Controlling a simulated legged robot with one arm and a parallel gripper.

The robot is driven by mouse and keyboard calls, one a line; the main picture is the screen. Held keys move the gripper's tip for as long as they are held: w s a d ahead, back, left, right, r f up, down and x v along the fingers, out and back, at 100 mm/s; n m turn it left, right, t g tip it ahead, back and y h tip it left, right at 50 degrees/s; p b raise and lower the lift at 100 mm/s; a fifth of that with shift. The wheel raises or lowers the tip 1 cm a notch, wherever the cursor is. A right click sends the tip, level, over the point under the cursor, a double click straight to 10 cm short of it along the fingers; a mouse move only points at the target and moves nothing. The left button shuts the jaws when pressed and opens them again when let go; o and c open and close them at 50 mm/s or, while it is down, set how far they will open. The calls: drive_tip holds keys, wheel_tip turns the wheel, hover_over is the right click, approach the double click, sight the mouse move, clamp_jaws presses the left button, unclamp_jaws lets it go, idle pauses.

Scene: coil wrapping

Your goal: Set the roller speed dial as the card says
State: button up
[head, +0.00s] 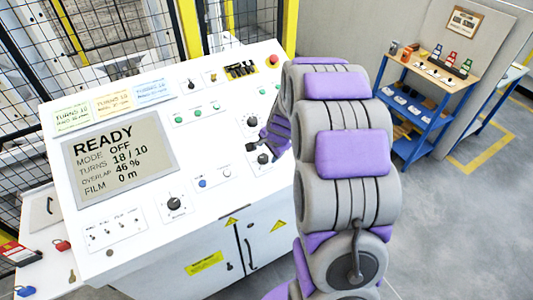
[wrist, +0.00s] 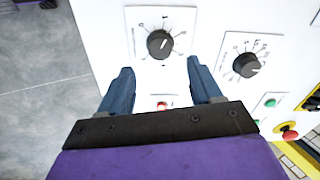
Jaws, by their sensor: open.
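The white control panel (head: 215,105) carries several black dials; which one is the roller speed dial I cannot read. Three cards, green (head: 73,118), orange (head: 113,102) and blue (head: 153,91), stand along its top left edge; their small print is too blurred to read fully. In the wrist view one round black dial (wrist: 159,43) with a printed scale lies just beyond and between my fingertips. A second dial (wrist: 246,65) is to its right. My gripper (wrist: 160,68) is open and empty, with no visible contact. In the head view my arm hides part of the panel's right side.
The screen (head: 120,160) reads READY, MODE OFF, TURNS 18 / 10, OVERLAP 46 %, FILM 0 m. A red button (wrist: 289,132) is right of my gripper in the wrist view. A blue shelf cart (head: 425,105) stands at the right; the grey floor there has open room.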

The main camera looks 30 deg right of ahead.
drive_tip(key=v, duration=1.1)
drive_tip(key=shift+w, duration=0.1)
